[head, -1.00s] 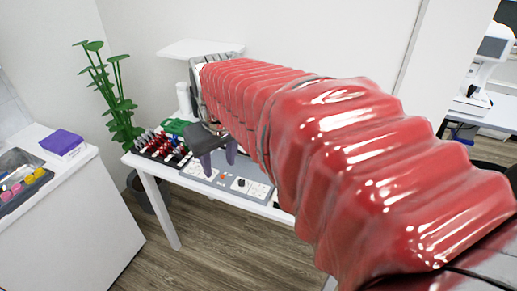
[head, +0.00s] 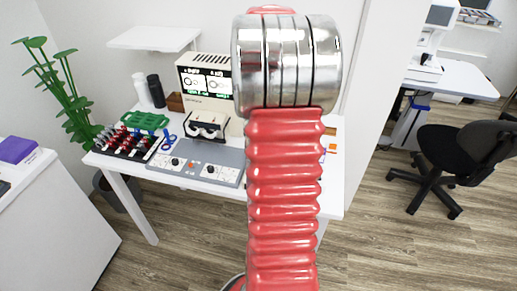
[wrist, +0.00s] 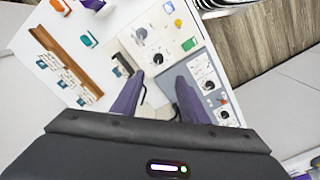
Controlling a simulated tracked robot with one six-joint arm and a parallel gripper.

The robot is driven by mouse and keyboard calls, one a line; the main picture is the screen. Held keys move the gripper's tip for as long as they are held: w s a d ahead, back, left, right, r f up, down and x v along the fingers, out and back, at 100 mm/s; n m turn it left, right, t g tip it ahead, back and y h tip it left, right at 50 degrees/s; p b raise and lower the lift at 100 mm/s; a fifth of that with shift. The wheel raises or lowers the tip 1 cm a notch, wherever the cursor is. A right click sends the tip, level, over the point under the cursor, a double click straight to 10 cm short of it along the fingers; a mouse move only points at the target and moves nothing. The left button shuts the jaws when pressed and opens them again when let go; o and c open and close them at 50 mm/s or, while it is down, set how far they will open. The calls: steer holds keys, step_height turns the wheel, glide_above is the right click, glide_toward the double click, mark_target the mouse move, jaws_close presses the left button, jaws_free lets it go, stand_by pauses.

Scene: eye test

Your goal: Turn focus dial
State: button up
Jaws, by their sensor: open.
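A grey control panel (head: 228,157) lies on the table in the head view, with black dials (head: 175,161) and (head: 210,169) on white plates. It also shows at the right of the wrist view, with dials (wrist: 210,85) and (wrist: 224,114). The labels are too small to read, so I cannot tell which is the focus dial. My gripper (wrist: 162,77) is open in the wrist view, its two purple fingers apart with nothing held. Beyond the fingertips is a cream panel with a black dial (wrist: 158,58) and another dial (wrist: 141,33). My gripper is out of sight in the head view.
A cream device with a screen (head: 207,80) stands behind the grey panel. A rack of red-topped items (head: 125,143), a green holder (head: 145,121) and a dark bottle (head: 156,91) are at left. My red-sleeved arm covers the table's right part. A chair (head: 445,150) stands right.

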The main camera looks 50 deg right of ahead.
steer(key=shift+s+d+f, duration=0.1)
steer(key=shift+d, duration=0.1)
step_height(320, 180, down, 14)
steer(key=shift+r, duration=0.1)
stand_by(0.8)
steer(key=shift+c, duration=0.4)
jaws_close()
